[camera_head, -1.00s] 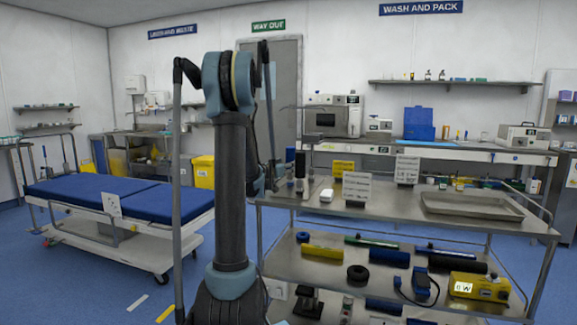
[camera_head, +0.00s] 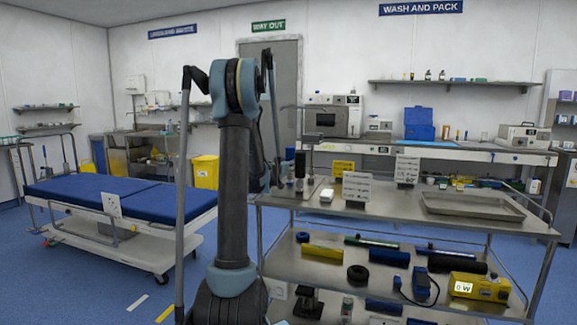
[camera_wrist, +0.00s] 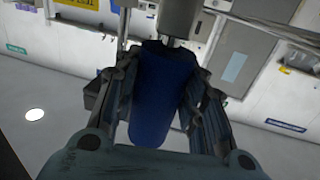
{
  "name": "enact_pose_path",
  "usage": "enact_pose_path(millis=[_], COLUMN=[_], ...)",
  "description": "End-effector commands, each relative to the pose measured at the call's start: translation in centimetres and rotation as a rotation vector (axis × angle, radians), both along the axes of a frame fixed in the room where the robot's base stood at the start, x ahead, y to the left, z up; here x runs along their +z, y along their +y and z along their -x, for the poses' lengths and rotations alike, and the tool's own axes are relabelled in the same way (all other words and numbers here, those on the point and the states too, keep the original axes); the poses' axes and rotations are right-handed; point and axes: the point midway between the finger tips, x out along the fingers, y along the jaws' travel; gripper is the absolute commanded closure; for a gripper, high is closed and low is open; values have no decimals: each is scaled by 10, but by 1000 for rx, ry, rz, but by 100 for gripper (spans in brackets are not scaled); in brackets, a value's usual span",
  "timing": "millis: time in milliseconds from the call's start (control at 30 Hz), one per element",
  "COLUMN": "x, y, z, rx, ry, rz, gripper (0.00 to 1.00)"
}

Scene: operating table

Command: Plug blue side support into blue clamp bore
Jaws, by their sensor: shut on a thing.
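In the wrist view my gripper (camera_wrist: 162,68) is shut on the blue side support (camera_wrist: 160,100), a rounded dark blue body between the two fingers. A short, thin metal rod shows at its far end, close to a grey metal block (camera_wrist: 181,16). I cannot tell whether rod and block are joined. In the head view my gripper is largely hidden behind my arm, near the cart's left end. A dark upright post (camera_head: 300,165) on a metal base stands there. I cannot clearly make out the blue clamp or its bore.
A steel cart (camera_head: 390,207) carries a shallow tray (camera_head: 470,207) and label cards on top. Its lower shelf holds several pads and a yellow box (camera_head: 480,288). A trolley bed with a blue mattress (camera_head: 150,198) stands left. Blue floor is open between them.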

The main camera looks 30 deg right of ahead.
Motion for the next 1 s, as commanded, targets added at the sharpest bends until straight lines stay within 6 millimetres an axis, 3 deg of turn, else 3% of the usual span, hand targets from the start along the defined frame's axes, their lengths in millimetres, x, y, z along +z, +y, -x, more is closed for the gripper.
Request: enact_pose_path(millis=[367, 800, 1000], x=[10, 80, 97], y=[0, 0, 0], z=[0, 0, 0], rx=[0, 0, 0], ry=[0, 0, 0], rz=[0, 0, 0], gripper=[90, 90, 90])
